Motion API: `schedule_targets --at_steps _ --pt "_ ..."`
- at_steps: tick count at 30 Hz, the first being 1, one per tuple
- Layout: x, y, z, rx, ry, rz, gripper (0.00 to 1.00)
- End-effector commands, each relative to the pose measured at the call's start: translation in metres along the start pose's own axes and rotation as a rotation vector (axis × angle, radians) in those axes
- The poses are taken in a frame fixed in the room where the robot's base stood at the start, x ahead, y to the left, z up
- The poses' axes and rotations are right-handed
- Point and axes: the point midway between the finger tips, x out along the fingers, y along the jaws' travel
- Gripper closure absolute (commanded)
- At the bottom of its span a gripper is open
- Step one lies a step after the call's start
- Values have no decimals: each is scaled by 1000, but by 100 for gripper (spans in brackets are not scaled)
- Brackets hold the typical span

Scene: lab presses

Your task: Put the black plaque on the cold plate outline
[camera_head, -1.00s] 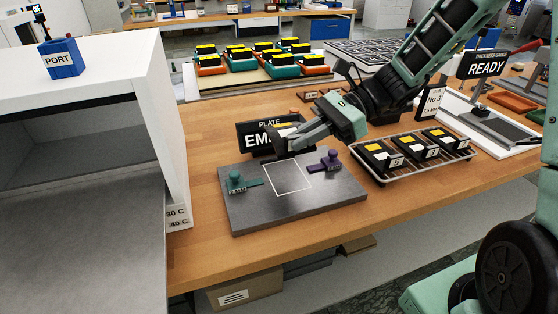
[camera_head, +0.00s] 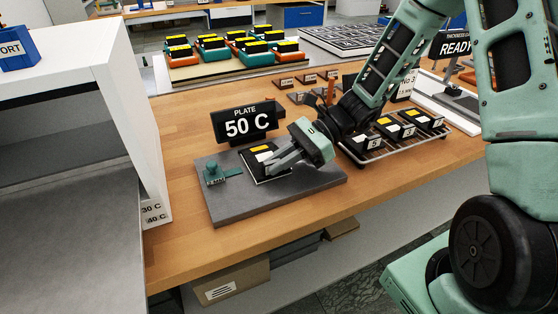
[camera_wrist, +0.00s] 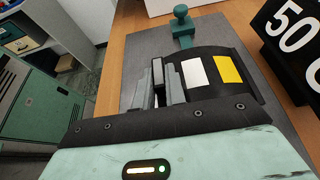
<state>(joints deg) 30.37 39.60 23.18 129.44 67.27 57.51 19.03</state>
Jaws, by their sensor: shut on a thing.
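The black plaque (camera_head: 258,163), with a white and a yellow patch, is at the grey plate (camera_head: 240,205), over where the white outline showed. The outline is hidden now. In the wrist view the plaque (camera_wrist: 215,68) looks flat and close to the plate's surface (camera_wrist: 143,55); I cannot tell whether it fully touches. My gripper (camera_head: 272,166) is shut on the plaque; its fingers also show in the wrist view (camera_wrist: 160,80). The teal knob clamp (camera_head: 213,173) is at the plaque's left, and also shows in the wrist view (camera_wrist: 182,24). The purple clamp is hidden behind my gripper.
The plate sign (camera_head: 246,124) behind reads 50 C. A wire rack (camera_head: 372,157) of numbered black pieces stands to the right. A white cabinet (camera_head: 110,90) stands left. Bare wooden bench (camera_head: 185,140) shows around the plate.

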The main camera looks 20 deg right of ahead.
Motion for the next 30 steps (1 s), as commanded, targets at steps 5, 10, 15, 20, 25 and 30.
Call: schedule_targets --at_steps 5,10,15,20,25,30 --pt "1 0 -4 1 -1 0 100" --pt "1 0 -2 0 0 0 66" --pt "1 0 -2 0 0 0 66" --pt "-7 0 0 -1 0 -2 66" --pt "-38 -1 0 -1 2 -5 66" --pt "-75 -1 0 0 2 -5 66"
